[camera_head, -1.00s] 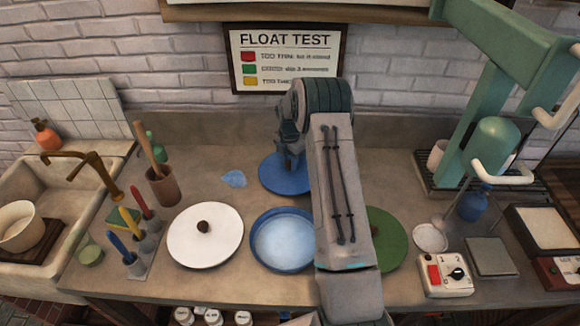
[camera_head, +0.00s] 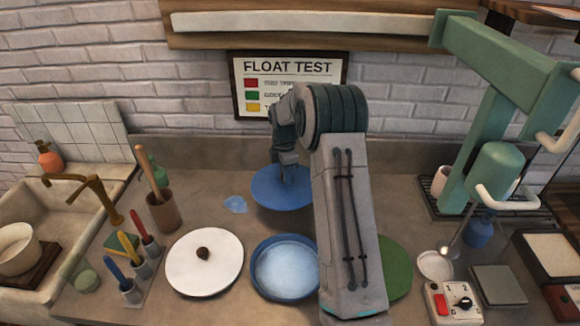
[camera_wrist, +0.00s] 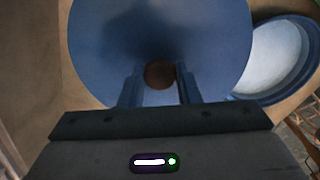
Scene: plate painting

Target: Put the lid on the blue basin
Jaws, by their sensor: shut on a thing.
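The blue lid (camera_head: 268,199) is a round disc behind the blue basin, and it appears raised a little off the counter. My gripper (camera_head: 287,174) is above it; the wrist view shows my gripper (camera_wrist: 160,88) shut on the lid's brown knob (camera_wrist: 159,74). The blue lid (camera_wrist: 215,35) fills the middle of that view. The blue basin (camera_head: 262,290) stands uncovered in front, with pale blue water-like contents. My arm hides part of its right side. The basin (camera_wrist: 262,88) also shows at the right of the wrist view, apart from the lid.
A white lid with a knob (camera_head: 190,272) lies left of the basin. A green disc (camera_head: 398,268) lies right, partly behind my arm. Tool holders and a sink stand left; a green press (camera_head: 480,130) stands right.

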